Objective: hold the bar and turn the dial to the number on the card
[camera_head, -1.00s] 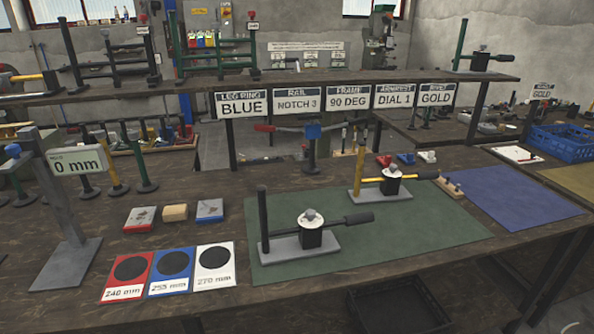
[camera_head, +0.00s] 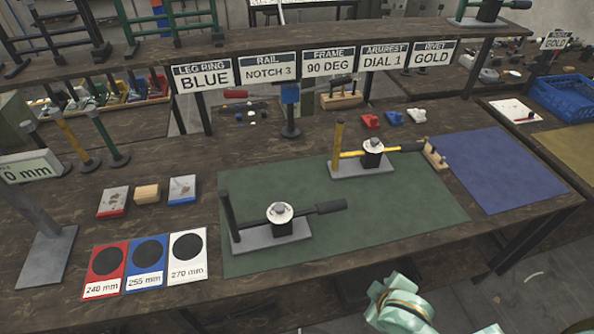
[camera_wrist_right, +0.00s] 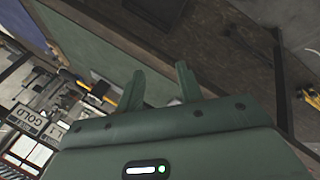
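The armrest card (camera_head: 384,62) reads DIAL 1. Two grey fixtures stand on the green mat (camera_head: 420,215). The nearer has a black bar (camera_head: 328,207), a black post and a white dial (camera_head: 279,213) with a grey knob. The farther has a yellow bar (camera_head: 352,154) with a black end, a yellow post and a white dial (camera_head: 373,146). The dial numbers are too small to read. My right gripper (camera_wrist_right: 160,84) shows in the right wrist view, fingers apart and empty, clear of both fixtures. My left gripper is not in view.
Red, blue and white size cards (camera_head: 147,266) lie at front left. A grey stand with a 0 mm sign (camera_head: 28,168) is at the left. A shelf (camera_head: 270,42) spans the back. A blue mat (camera_head: 490,175) and blue crate (camera_head: 575,97) are at the right.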

